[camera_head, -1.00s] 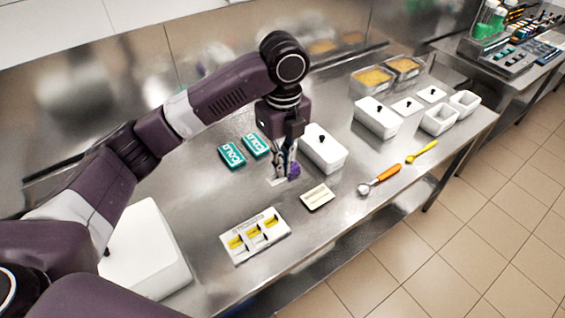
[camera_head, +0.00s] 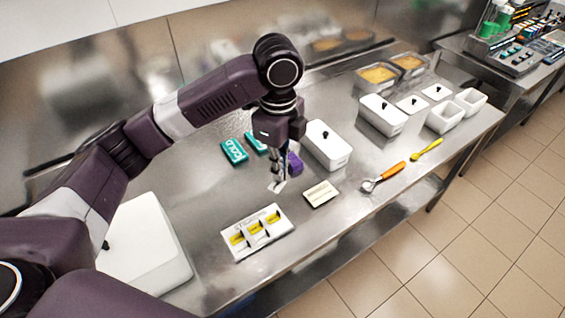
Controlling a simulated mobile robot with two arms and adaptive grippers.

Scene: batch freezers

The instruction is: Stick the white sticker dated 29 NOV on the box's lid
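My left gripper (camera_head: 278,178) points down over the middle of the steel table. Its fingers are close together, with a small white sticker (camera_head: 279,187) at their tips; any print on it is too small to read. A purple object (camera_head: 294,162) stands just behind the fingers, partly hidden. A white box (camera_head: 327,152) with a black-knobbed lid is close by on the right. A second such box (camera_head: 383,117) stands farther right. Which box the task means cannot be told. My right gripper is not in view.
A white tray with yellow pieces (camera_head: 245,250) and a small cream-topped block (camera_head: 320,193) lie in front. Two teal packs (camera_head: 235,151) lie behind. An orange-handled scoop (camera_head: 385,176), yellow spoon (camera_head: 427,150) and white tubs (camera_head: 444,118) are on the right.

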